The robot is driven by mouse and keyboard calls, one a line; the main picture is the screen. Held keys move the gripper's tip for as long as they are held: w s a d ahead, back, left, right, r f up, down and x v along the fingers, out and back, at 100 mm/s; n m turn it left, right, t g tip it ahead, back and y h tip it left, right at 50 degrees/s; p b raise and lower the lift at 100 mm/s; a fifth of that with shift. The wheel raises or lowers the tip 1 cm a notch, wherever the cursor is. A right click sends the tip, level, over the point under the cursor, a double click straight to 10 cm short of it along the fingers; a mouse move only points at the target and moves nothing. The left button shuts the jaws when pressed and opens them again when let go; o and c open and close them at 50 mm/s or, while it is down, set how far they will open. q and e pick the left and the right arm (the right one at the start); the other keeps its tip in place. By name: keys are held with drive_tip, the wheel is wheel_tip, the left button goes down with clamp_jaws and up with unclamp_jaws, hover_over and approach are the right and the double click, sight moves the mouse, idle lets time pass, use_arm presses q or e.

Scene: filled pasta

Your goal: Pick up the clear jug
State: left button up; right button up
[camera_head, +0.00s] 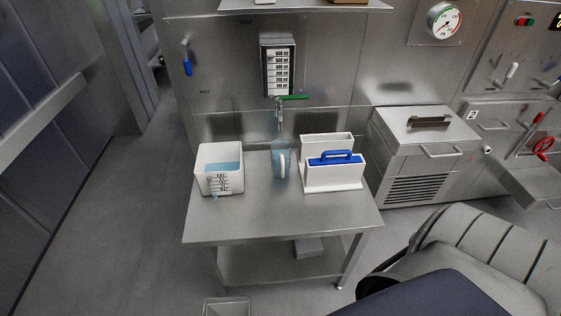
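The clear jug (276,164) stands upright on the steel table, near the middle and toward its back. It looks pale blue and see-through, and its whitish handle faces the camera. It stands below a tap with a green lever (292,97) on the wall. Neither of my grippers is in view.
A white container (206,183) with a marked scale and blue contents stands left of the jug. A white holder (333,183) with a blue-handled piece (336,157) stands close on its right. The front of the steel table (270,222) is clear. A steel cabinet (420,150) stands right.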

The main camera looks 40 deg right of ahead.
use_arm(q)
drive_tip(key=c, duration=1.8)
